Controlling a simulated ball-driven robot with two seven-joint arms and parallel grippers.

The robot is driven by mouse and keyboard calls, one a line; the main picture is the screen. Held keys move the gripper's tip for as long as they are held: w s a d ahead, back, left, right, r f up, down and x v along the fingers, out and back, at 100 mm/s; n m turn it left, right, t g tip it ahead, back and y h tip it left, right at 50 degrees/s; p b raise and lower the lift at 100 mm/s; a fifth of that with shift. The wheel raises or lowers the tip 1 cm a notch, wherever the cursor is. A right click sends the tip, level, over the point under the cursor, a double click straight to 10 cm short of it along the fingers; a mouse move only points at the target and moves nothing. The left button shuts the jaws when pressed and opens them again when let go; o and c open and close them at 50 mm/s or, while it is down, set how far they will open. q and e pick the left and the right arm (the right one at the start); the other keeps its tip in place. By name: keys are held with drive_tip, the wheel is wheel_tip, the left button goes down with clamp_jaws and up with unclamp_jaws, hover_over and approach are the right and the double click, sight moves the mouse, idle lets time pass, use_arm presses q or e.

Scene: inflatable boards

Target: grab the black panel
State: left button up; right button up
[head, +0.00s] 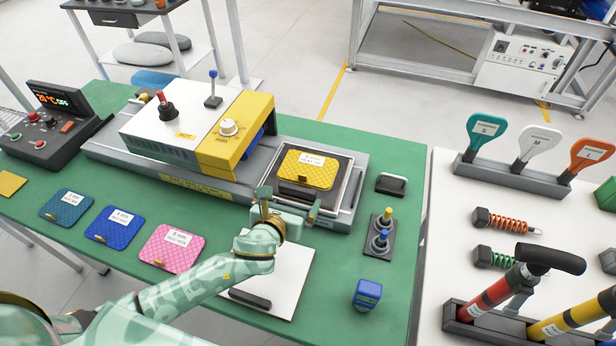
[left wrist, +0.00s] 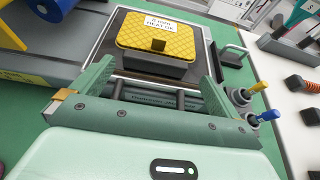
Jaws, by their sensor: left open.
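A black flat panel (head: 345,170) lies in the silver-edged tray at the right end of the grey rail. A yellow quilted pad (head: 306,170) with a white label lies on top and hides much of it. My left gripper (head: 288,203) is open at the tray's near edge, one finger to either side. In the left wrist view its fingers (left wrist: 157,75) flank the dark block with nothing held between them. My right gripper is not in view.
A white plate with a black handle (head: 250,298) lies below my left arm. Blue and yellow toggle switches (head: 380,232) and a blue box (head: 367,294) stand right of the tray. A white and yellow machine (head: 200,130) stands to its left.

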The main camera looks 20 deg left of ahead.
sight(296, 190)
use_arm(q)
drive_tip(key=shift+w+f, duration=0.1)
drive_tip(key=shift+w, duration=0.2)
drive_tip(key=b+x, duration=0.1)
drive_tip(key=x, duration=0.3)
drive_tip(key=shift+w+a+f+b, duration=0.2)
drive_tip(key=shift+w+f+b, duration=0.1)
drive_tip(key=shift+b, duration=0.1)
drive_tip(key=shift+w+d, duration=0.1)
drive_tip(key=shift+w, duration=0.1)
drive_tip(key=shift+s, duration=0.1)
drive_tip(key=c, duration=0.9)
drive_tip(key=shift+r, duration=0.1)
